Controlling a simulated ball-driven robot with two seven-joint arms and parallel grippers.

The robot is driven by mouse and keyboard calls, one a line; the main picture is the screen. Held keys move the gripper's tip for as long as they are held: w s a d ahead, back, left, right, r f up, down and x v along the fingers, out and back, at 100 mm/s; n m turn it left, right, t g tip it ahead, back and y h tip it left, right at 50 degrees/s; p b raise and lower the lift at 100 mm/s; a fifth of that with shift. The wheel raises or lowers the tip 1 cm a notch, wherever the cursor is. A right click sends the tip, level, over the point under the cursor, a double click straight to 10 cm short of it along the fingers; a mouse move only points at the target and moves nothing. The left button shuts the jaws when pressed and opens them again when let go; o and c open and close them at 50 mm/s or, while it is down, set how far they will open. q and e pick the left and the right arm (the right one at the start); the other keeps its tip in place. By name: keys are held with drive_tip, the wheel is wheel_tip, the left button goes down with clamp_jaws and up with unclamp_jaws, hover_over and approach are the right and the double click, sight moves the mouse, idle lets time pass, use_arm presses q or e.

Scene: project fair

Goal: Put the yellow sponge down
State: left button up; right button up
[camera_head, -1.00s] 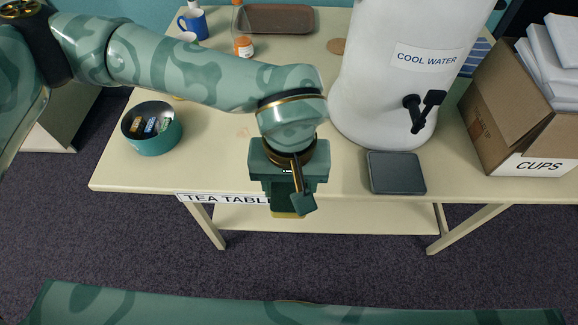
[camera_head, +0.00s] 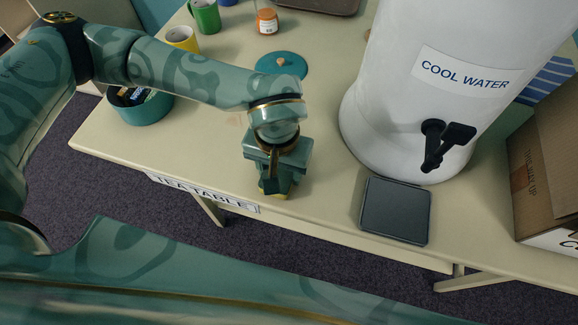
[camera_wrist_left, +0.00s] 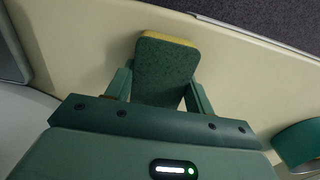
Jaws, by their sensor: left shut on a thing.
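The yellow sponge (camera_wrist_left: 165,70), with a dark green scouring face and a yellow edge, is held between the fingers of my left gripper (camera_wrist_left: 160,92) in the left wrist view. In the head view my left gripper (camera_head: 274,188) points down at the front part of the cream tea table (camera_head: 320,205). Only a small yellow bit of the sponge (camera_head: 280,196) shows below the fingers there. I cannot tell whether the sponge touches the tabletop. My right gripper is not in view.
A dark grey drip tray (camera_head: 396,210) and white water dispenser (camera_head: 395,95) stand right of the gripper. A teal bowl (camera_head: 145,112) is at the left, a teal lid (camera_head: 282,64) behind. A cardboard box (camera_head: 545,165) is far right. Tabletop around the gripper is clear.

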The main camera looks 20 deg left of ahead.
use_arm(q)
drive_tip(key=shift+a+r, duration=0.1)
drive_tip(key=shift+a, duration=0.35)
drive_tip(key=shift+s+a+f, duration=0.1)
drive_tip(key=shift+a+f, duration=0.05)
drive_tip(key=shift+f, duration=0.05)
drive_tip(key=o, duration=0.9)
drive_tip(key=shift+o, duration=0.2)
drive_tip(key=shift+d+r, duration=0.1)
drive_tip(key=shift+d, duration=0.25)
drive_tip(key=shift+a+r, duration=0.15)
wheel_tip(320, 180, up, 12)
drive_tip(key=p, duration=0.1)
drive_tip(key=shift+p, duration=0.4)
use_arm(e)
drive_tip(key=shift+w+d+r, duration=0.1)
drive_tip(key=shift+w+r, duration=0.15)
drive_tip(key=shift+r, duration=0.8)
